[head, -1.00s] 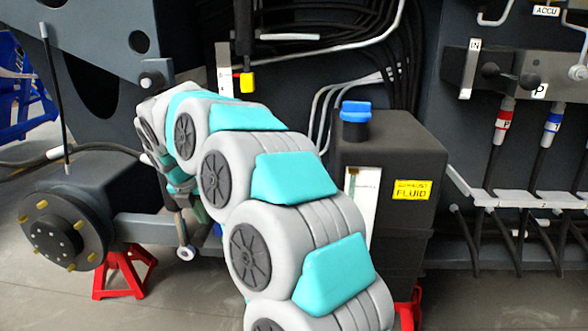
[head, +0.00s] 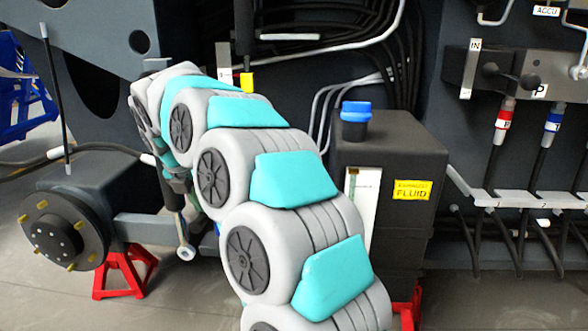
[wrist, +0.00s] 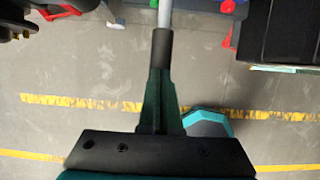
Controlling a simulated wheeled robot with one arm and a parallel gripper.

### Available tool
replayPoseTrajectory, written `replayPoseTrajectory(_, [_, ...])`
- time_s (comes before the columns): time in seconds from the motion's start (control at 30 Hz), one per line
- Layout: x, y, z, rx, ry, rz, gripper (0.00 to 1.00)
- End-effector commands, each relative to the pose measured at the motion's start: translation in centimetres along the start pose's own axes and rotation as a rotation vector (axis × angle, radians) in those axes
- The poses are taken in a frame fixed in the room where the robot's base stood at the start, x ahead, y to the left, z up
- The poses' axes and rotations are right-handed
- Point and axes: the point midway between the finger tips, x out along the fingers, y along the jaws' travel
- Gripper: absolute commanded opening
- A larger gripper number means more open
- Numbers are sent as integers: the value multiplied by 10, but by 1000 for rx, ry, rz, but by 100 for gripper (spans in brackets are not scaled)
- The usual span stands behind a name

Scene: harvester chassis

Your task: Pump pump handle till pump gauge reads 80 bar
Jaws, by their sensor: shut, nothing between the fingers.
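In the wrist view, my gripper (wrist: 161,72) is shut, its dark fingers together and pointing up the picture. A pale grey rod (wrist: 165,14) runs up from a black sleeve at the fingertips; it looks like the pump handle, but I cannot be sure. The fingertips overlap the sleeve in the picture; I cannot tell whether they touch it. In the head view, my gripper is mostly hidden behind my arm, near the axle at left. I cannot make out the pump gauge in either view.
A black exhaust-fluid tank (head: 388,170) with a blue cap (head: 356,111) stands right of my arm. A wheel hub (head: 60,235) and a red stand (head: 124,272) are at left. Valve levers and hoses (head: 498,130) line the right. Floor shows in the wrist view (wrist: 60,130).

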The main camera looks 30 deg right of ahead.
Motion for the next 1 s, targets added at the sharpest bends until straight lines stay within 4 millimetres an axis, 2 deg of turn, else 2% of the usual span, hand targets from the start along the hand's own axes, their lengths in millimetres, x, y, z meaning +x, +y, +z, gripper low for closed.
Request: replayPoseTrajectory(1.0, [70, -2, -19, -1, 2, -5, 0])
